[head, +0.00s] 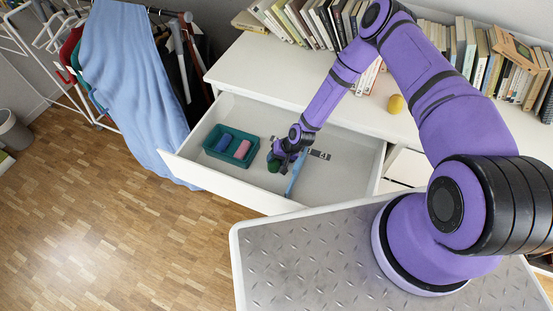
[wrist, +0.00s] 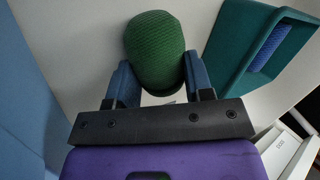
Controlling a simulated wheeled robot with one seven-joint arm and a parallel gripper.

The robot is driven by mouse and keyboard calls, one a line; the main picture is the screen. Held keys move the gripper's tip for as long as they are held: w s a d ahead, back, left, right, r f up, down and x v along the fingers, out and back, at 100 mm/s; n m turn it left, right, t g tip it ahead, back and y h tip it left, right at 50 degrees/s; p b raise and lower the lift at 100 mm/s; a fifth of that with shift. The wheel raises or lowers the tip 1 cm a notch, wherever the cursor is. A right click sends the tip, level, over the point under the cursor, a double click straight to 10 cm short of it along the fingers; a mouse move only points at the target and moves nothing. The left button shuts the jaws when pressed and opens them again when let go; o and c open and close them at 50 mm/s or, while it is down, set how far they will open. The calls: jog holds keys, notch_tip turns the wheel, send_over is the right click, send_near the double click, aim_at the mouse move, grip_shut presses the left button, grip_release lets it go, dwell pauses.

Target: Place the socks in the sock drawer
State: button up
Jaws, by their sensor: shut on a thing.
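My gripper (head: 285,155) is low inside the open white drawer (head: 225,185), right of the teal tray. It is shut on a green rolled sock (head: 273,164). In the wrist view the green sock (wrist: 154,50) sits between the two blue fingers (wrist: 160,85). The teal tray (head: 211,135) holds a blue rolled sock (head: 222,142) and a pink rolled sock (head: 242,149). In the wrist view the tray (wrist: 226,50) is at upper right with part of the blue sock (wrist: 268,48). Whether the green sock touches the drawer floor, I cannot tell.
A blue divider (head: 296,174) stands in the drawer just right of my gripper, with a dark label (head: 319,155) beyond it. Books (head: 300,20) and a yellow object (head: 395,104) are on the dresser top. A clothes rack with a blue cloth (head: 125,80) stands left.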

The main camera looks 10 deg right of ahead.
jog(key=shift+f, duration=0.1)
jog(key=o, duration=0.9)
jog(key=v, duration=1.2)
jog(key=shift+d, duration=0.1)
jog(key=shift+w, duration=0.1)
